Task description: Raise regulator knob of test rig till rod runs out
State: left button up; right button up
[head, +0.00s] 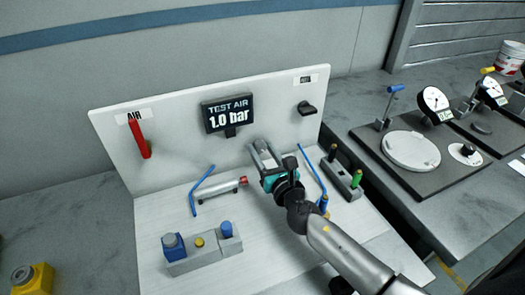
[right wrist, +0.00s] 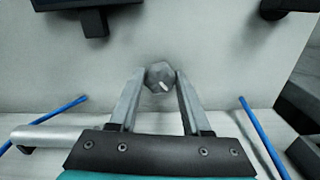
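The test rig is a pale board (head: 165,100) with a base. Its display (head: 228,114) reads "TEST AIR 1.0 bar". The grey faceted regulator knob (right wrist: 160,76) with a white mark shows in the right wrist view; the mark points down to the right. My right gripper (head: 262,147) has one finger on each side of the knob, with narrow gaps that suggest it is not clamped. In the head view the gripper hides the knob. A grey cylinder (head: 218,190) with a red end (head: 243,181) lies on the base; little or no rod shows. My left gripper is out of view.
A red lever (head: 139,138) under "AIR" and a black knob (head: 306,108) sit on the board. Blue tubes (head: 202,190), a button block (head: 202,258) and a grey block with green and dark knobs (head: 340,178) stand around my right arm. Gauge stands (head: 410,150) are at right.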

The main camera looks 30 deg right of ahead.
jog(key=o, duration=0.4)
jog(key=shift+s, duration=0.6)
jog(key=s, duration=0.4)
jog(key=s+b, duration=0.1)
jog(key=s, duration=0.3)
jog(key=s+b, duration=0.1)
jog(key=s, duration=0.3)
jog(key=shift+s+a+f, duration=0.1)
jog(key=shift+s+a, duration=0.1)
jog(key=shift+a, duration=0.2)
jog(key=shift+s, duration=0.8)
